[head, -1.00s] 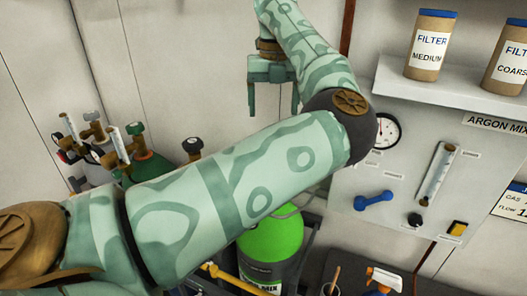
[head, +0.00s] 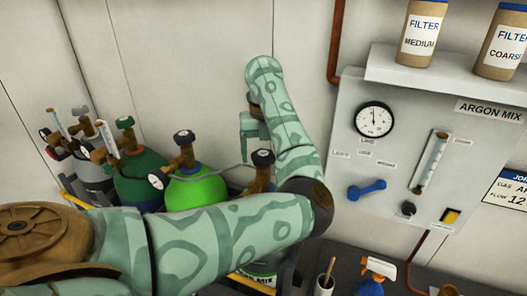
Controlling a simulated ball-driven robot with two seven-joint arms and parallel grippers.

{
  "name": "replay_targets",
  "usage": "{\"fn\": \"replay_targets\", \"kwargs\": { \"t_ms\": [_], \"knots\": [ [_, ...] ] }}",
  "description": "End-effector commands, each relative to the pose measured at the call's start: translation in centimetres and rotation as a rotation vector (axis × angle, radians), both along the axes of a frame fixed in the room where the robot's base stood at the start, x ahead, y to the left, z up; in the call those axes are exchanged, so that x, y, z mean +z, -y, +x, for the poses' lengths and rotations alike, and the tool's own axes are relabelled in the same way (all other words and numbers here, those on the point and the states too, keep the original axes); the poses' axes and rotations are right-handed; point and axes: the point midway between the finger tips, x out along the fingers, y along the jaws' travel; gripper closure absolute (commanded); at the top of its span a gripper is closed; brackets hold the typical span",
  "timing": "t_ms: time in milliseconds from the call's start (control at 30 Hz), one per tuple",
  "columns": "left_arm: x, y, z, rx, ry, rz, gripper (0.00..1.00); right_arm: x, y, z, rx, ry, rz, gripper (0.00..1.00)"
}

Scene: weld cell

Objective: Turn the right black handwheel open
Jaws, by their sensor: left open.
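The right black handwheel (head: 263,158) tops a brass valve. My left arm crosses the view in front of that valve's lower part and cylinder. A second black handwheel (head: 184,138) stands to its left on the brass valve of the bright green cylinder (head: 197,189). My left gripper (head: 252,143) is open and points down, appearing just above the right black handwheel. The arm partly covers the gripper, and I cannot tell whether it touches the wheel. My right gripper is not in view.
A dark green cylinder (head: 143,180) and grey cylinders (head: 75,165) with gauges stand at the left. The panel (head: 400,100) at the right carries a dial gauge (head: 374,119), a flow tube (head: 431,162) and a blue-handled valve (head: 366,189). A spray bottle (head: 375,277) stands below.

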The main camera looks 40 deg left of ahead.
Motion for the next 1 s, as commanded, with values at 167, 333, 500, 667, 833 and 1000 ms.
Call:
{"fn": "replay_targets", "kwargs": {
  "t_ms": [167, 333, 500, 667, 833, 1000],
  "knots": [
    [0.02, -0.01, -0.01, 0.0, 0.0, 0.0, 0.49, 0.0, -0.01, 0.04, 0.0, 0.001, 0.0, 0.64],
    [0.03, 0.0, 0.0, 0.001, 0.0, 0.0, 0.69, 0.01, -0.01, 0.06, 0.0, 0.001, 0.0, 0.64],
    [0.02, 0.01, 0.01, 0.013, -0.001, -0.001, 0.69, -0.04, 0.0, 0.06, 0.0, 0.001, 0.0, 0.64],
    [-0.01, 0.02, 0.01, 0.063, -0.001, -0.001, 0.69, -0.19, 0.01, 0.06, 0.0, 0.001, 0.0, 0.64],
    [-0.06, 0.05, 0.04, 0.167, 0.0, -0.002, 0.69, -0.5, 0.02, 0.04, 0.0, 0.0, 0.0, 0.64],
    [-0.07, 0.06, 0.07, 0.315, 0.001, -0.001, 0.69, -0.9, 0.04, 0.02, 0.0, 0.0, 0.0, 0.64]
  ]
}}
